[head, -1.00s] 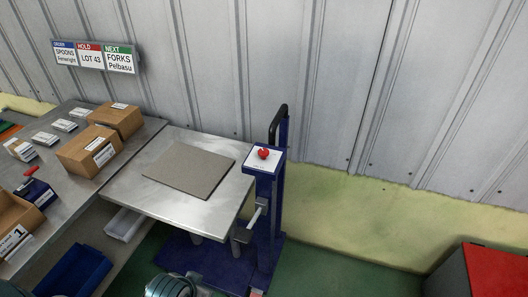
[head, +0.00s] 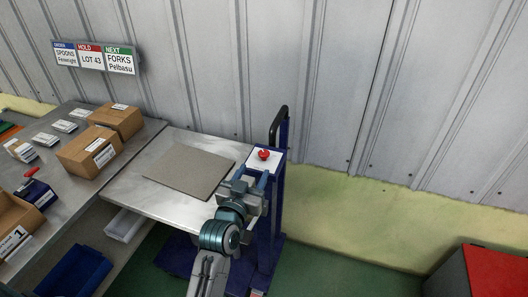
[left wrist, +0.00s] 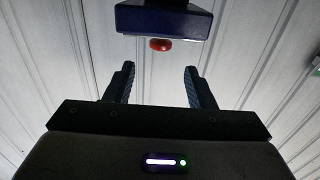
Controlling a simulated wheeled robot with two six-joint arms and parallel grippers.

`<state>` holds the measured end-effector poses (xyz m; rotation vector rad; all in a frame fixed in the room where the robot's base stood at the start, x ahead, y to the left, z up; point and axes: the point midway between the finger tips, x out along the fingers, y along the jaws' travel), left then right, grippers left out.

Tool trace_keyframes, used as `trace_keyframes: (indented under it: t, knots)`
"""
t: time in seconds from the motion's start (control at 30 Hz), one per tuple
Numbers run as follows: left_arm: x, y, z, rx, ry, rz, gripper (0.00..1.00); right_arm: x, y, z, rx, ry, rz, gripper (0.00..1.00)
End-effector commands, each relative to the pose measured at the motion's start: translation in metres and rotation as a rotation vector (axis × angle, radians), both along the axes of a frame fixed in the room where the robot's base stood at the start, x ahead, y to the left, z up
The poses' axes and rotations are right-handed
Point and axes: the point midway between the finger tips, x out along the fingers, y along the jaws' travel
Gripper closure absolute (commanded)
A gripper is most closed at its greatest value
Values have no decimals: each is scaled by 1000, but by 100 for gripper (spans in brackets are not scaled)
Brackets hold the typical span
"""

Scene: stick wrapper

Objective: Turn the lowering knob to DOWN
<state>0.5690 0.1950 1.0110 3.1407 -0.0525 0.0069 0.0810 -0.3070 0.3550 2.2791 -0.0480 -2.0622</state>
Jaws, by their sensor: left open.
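The red lowering knob (head: 263,154) sits on a white plate (head: 257,164) on top of the blue lift post. In the left wrist view the red knob (left wrist: 160,45) shows beyond the fingertips, against the dark blue box (left wrist: 163,20). My left gripper (head: 252,181) is open and empty, just in front of and below the knob, and apart from it. In the left wrist view its two fingers (left wrist: 158,77) stand wide apart, with the knob roughly centred beyond the gap. The lettering on the plate is too small to read. My right gripper is not in view.
A steel lift table (head: 142,198) with a grey mat (head: 185,172) stands left of the post. A black handle (head: 277,124) rises behind the knob plate. Cardboard boxes (head: 90,152) stand on the bench at left. A red-topped cabinet (head: 495,268) is at lower right.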

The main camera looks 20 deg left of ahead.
Motion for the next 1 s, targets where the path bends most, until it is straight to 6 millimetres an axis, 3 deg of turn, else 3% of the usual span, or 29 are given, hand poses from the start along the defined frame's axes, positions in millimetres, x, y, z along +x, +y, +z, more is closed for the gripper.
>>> trace_keyframes:
  t: [0.3, 0.5, 0.93, 1.0]
  knots:
    - [59, -2, 4, 2, 3, -1, 50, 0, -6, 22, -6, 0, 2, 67]
    - [87, -3, 2, 2, 4, -1, 50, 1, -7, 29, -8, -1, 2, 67]
    - [96, -3, 0, 1, 4, 0, 50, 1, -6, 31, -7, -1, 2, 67]
    - [96, -3, 0, 1, 4, 0, 64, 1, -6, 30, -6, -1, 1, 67]
